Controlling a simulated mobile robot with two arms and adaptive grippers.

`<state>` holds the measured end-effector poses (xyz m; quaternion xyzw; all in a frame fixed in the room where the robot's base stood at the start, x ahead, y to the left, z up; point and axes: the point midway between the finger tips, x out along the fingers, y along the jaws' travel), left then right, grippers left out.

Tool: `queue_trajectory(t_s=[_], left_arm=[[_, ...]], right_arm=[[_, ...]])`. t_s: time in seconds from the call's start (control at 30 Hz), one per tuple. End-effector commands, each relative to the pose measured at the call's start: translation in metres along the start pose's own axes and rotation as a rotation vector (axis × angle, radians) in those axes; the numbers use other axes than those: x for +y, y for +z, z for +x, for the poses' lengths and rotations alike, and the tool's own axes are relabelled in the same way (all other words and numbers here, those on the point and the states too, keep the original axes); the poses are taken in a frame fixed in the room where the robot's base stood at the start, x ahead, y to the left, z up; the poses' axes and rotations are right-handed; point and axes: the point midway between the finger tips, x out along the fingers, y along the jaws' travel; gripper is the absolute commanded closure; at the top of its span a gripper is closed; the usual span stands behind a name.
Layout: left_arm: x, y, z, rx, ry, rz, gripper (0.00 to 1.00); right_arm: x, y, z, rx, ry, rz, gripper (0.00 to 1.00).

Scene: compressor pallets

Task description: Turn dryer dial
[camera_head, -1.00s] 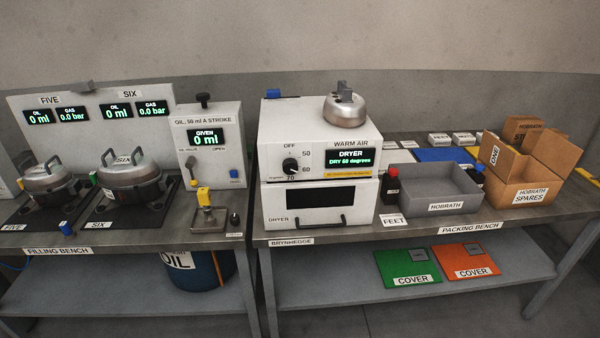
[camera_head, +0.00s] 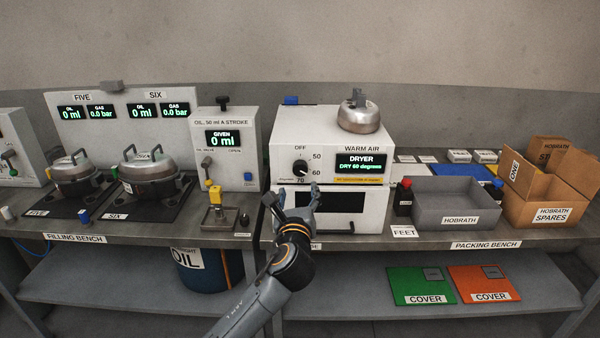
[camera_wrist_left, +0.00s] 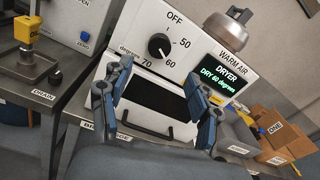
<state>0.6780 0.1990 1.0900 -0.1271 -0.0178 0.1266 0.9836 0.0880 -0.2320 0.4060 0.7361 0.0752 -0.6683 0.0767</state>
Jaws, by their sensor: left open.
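The dryer (camera_head: 328,150) is a white box on the bench with a black dial (camera_head: 300,168) at the left of its upper front. The dial has marks OFF, 50, 60 and 70, and its display (camera_head: 360,163) reads DRY 60 degrees. In the left wrist view the dial (camera_wrist_left: 159,46) is in full sight, beyond the fingers, with its white line towards the 60 side. My left gripper (camera_head: 291,206) is open and empty in front of the dryer door, below the dial and apart from it. It also shows in the left wrist view (camera_wrist_left: 160,88). My right gripper is out of view.
A metal compressor (camera_head: 358,115) stands on top of the dryer. The door handle (camera_head: 345,226) juts out at the dryer's lower front. A grey tray (camera_head: 456,208) and cardboard box (camera_head: 545,192) stand at the right. An oil stand (camera_head: 225,143) is at the left.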

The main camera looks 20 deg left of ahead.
Motion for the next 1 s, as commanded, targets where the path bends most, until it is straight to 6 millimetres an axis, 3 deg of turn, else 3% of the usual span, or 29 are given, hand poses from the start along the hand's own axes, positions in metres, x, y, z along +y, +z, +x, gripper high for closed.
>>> queue_trajectory(t_s=[0.2, 0.5, 0.7, 1.0], left_arm=[[0.0, 0.001, 0.046, 0.002, 0.002, -0.001, 0.38], [0.0, -0.001, 0.09, 0.002, 0.001, -0.003, 0.38], [0.0, -0.001, 0.102, 0.003, 0.0, -0.004, 0.38], [0.0, -0.001, 0.103, 0.002, -0.001, -0.004, 0.38]], right_arm=[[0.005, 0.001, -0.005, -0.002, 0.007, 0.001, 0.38], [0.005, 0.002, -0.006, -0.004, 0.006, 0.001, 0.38], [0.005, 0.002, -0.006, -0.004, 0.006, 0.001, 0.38], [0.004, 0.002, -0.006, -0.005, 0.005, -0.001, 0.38]])
